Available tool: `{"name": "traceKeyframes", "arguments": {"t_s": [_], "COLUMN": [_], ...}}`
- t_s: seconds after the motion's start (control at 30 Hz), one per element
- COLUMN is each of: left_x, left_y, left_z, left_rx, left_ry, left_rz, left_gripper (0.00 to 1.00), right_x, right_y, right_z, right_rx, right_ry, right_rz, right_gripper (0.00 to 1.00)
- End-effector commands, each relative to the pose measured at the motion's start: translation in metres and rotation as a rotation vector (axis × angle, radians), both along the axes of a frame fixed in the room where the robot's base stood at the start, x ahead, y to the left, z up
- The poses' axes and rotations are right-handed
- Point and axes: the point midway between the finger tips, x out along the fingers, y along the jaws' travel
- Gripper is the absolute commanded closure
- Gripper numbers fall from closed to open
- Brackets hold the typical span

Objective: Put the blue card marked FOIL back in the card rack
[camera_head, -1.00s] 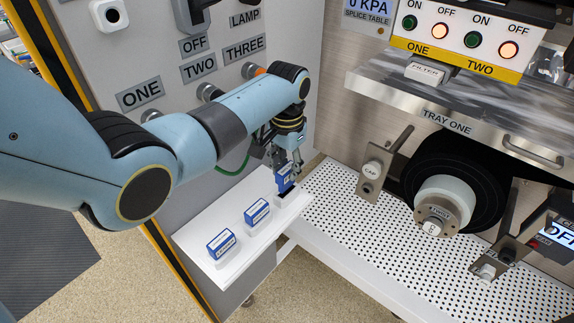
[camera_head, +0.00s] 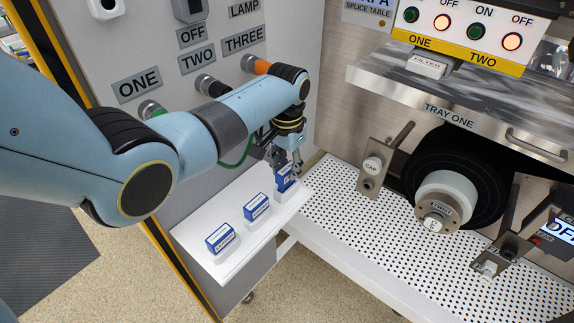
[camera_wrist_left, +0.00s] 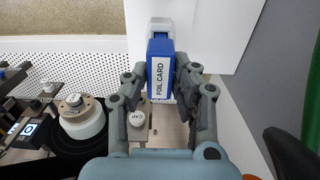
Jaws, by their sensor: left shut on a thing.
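The blue FOIL card (camera_wrist_left: 161,78) stands between the fingers of my left gripper (camera_wrist_left: 160,92), its white label facing the wrist camera. My left gripper also shows in the head view (camera_head: 287,170), shut on the card at the far right end of the white card rack (camera_head: 192,235). The card's lower end is at a white holder (camera_wrist_left: 161,25) of the rack and appears to be in its slot. How deep it sits I cannot tell. Two other blue cards stand in their holders, a middle one (camera_head: 257,207) and a near one (camera_head: 220,239). My right gripper is not in view.
The white perforated table (camera_head: 345,225) lies right of the rack. The grey panel (camera_head: 150,50) with labelled connectors is behind my left arm. TRAY ONE (camera_head: 450,110) juts out at upper right.

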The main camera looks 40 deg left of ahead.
Motion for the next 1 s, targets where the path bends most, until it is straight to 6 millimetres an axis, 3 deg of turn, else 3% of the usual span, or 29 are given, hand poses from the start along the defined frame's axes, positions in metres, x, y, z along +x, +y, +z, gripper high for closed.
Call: {"name": "traceKeyframes", "arguments": {"t_s": [0.83,0.87,1.0], "left_x": [0.0,0.0,0.0], "left_y": [0.0,0.0,0.0], "left_z": [-0.022,-0.021,-0.021], "left_rx": [0.0,0.0,0.0], "left_ry": [0.0,0.0,0.0], "left_rz": [0.0,0.0,0.0], "left_gripper": [1.0,0.73,0.54], "right_x": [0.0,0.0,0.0], "right_y": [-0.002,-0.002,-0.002], "right_z": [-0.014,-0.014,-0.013], "right_rx": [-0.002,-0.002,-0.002], "right_ry": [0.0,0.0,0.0], "right_rz": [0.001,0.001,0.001], "right_gripper": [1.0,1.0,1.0]}}
